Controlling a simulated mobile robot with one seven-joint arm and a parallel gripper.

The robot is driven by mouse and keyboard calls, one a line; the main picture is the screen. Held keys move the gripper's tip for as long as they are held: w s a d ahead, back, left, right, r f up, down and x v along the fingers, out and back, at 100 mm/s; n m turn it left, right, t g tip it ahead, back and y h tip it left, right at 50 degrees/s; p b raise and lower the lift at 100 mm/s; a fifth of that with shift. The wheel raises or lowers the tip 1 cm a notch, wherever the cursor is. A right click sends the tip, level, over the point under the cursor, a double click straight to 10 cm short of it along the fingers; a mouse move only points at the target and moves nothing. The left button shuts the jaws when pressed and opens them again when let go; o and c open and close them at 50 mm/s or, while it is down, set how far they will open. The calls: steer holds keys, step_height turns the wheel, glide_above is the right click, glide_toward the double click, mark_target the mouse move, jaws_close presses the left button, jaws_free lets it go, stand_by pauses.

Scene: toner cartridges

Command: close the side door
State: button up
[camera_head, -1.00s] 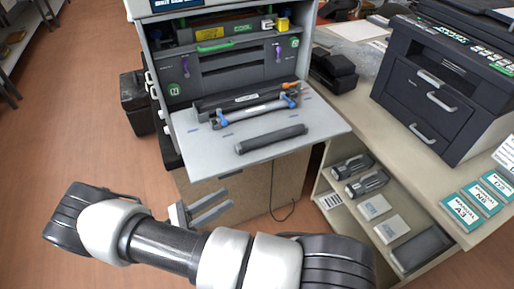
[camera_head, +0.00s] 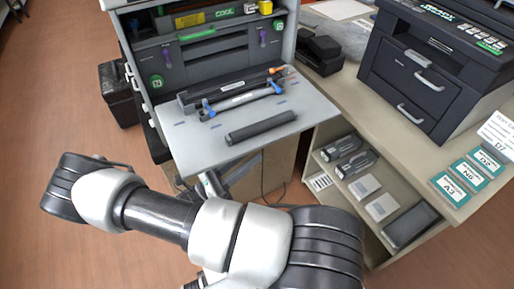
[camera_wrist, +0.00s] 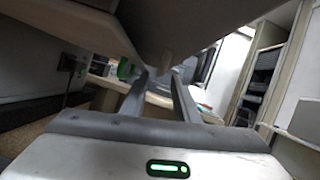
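The side door (camera_head: 210,150) of the large printer is folded down, open and about level.
The printer's open bay (camera_head: 215,60) is behind the door. To the right, a counter (camera_head: 320,110) holds a black printer (camera_head: 430,75), with shelves (camera_head: 330,160) of cartridges and boxes below. A black bin (camera_head: 118,92) stands on the left.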

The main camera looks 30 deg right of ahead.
mark_target(257, 150)
steer(key=shift+x, duration=1.75)
jaws_close()
